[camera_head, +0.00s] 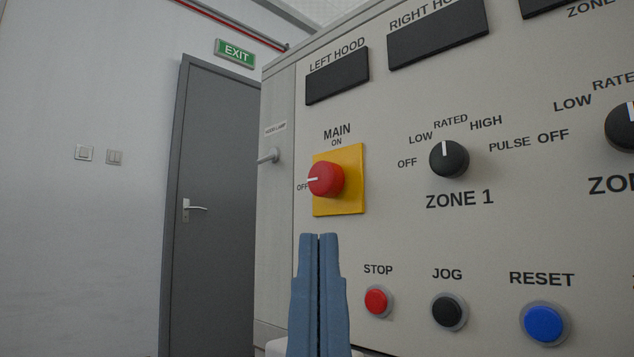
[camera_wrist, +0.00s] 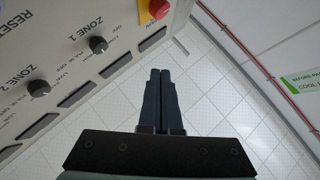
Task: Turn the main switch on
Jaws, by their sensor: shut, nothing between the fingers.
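The main switch is a red rotary knob (camera_head: 325,180) on a yellow square plate (camera_head: 350,205), under the label MAIN. Its white pointer line points left to OFF; ON is marked above it. The knob also shows at the top of the wrist view (camera_wrist: 159,9), partly cut off by the frame. My gripper (camera_head: 319,238) has two blue fingers, shut together and empty, pointing up below the yellow plate in the head view.
Right of the switch is the ZONE 1 knob (camera_head: 449,159), its pointer up near RATED. Below are the red STOP (camera_head: 377,301), black JOG (camera_head: 448,311) and blue RESET (camera_head: 543,323) buttons. A small lever (camera_head: 268,156) sits on the panel's left side. A grey door (camera_head: 215,230) stands behind.

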